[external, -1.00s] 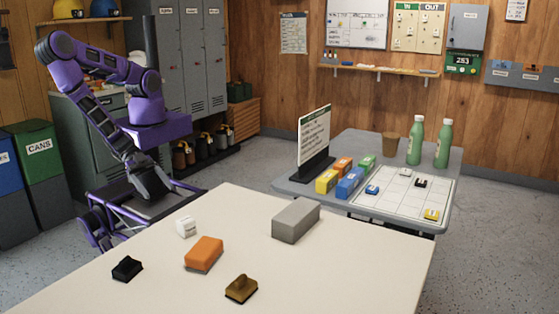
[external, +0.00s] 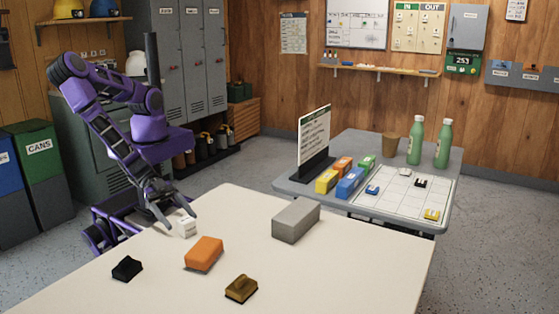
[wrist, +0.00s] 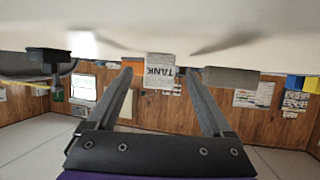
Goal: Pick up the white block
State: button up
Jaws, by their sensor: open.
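The white block (external: 187,228) stands on the pale table near its far left edge. In the wrist view, which is upside down, the white block (wrist: 160,68) shows the printed word TANK on its near face. My gripper (external: 181,220) is low over the table edge at the block, with one finger to either side of it in the picture. In the wrist view my gripper (wrist: 159,78) is open, and the block appears centred between the fingertips with gaps on both sides. I cannot tell how far the tips reach past its near face.
An orange block (external: 204,253) lies close in front of the white block. A black block (external: 127,268), a brown block (external: 241,288) and a large grey block (external: 296,221) share the table (external: 340,270). A grey side table (external: 290,185) with bottles and boxes stands behind.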

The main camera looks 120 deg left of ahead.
aim_at(184, 225)
jog(key=x, duration=0.3)
jog(key=shift+w+f, duration=0.15)
jog(key=shift+c, duration=0.2)
grip_shut()
